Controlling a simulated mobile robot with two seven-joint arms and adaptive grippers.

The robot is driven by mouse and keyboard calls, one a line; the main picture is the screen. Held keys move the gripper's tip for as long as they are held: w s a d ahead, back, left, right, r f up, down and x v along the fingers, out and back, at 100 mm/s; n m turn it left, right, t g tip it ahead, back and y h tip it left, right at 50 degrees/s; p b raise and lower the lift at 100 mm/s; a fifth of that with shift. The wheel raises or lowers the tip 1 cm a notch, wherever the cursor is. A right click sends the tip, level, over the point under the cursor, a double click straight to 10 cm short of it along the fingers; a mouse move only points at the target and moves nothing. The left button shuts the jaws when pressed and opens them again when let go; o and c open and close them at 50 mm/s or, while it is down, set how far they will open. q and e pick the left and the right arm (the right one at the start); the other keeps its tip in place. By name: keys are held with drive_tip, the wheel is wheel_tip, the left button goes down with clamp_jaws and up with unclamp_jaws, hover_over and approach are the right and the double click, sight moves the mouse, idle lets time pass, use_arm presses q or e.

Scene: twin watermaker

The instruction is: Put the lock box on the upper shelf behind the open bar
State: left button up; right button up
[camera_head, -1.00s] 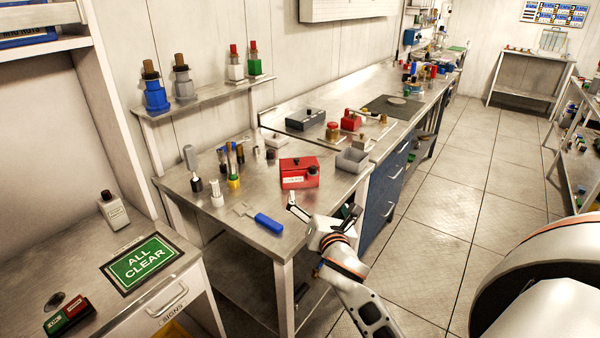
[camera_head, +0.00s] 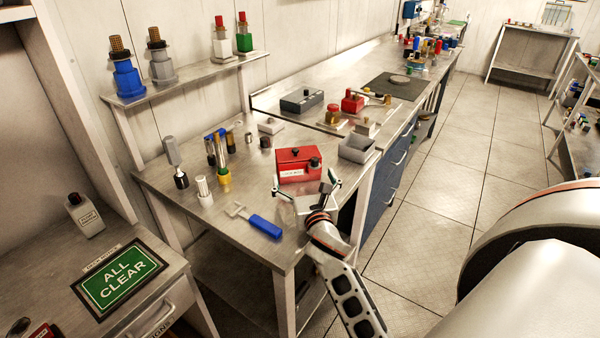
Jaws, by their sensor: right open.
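The lock box is most likely the red box (camera_head: 296,168) with a white label and a dark knob. It sits on the metal bench top (camera_head: 225,240), near its right edge. My right gripper (camera_head: 306,186) is just in front of it, with its two fingers spread apart and the box beyond them. Whether a finger touches the box I cannot tell. A raised shelf (camera_head: 190,80) at the back of the bench holds several bottles. I cannot tell whether it is the upper shelf named, and no open bar can be made out. My left gripper is not in view.
A blue-handled tool (camera_head: 262,225) lies left of my gripper. A grey open tray (camera_head: 357,147) stands right of the red box. Several upright cylinders stand at the bench's left. A green ALL CLEAR sign (camera_head: 122,280) lies on the nearer table.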

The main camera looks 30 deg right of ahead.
sight(300, 167)
drive_tip(key=shift+w+d+f, duration=0.1)
drive_tip(key=shift+w+d, duration=0.1)
drive_tip(key=shift+w, duration=0.15)
drive_tip(key=shift+x, duration=3.35)
drive_tip(key=c, duration=1.4)
drive_tip(key=shift+c, duration=0.3)
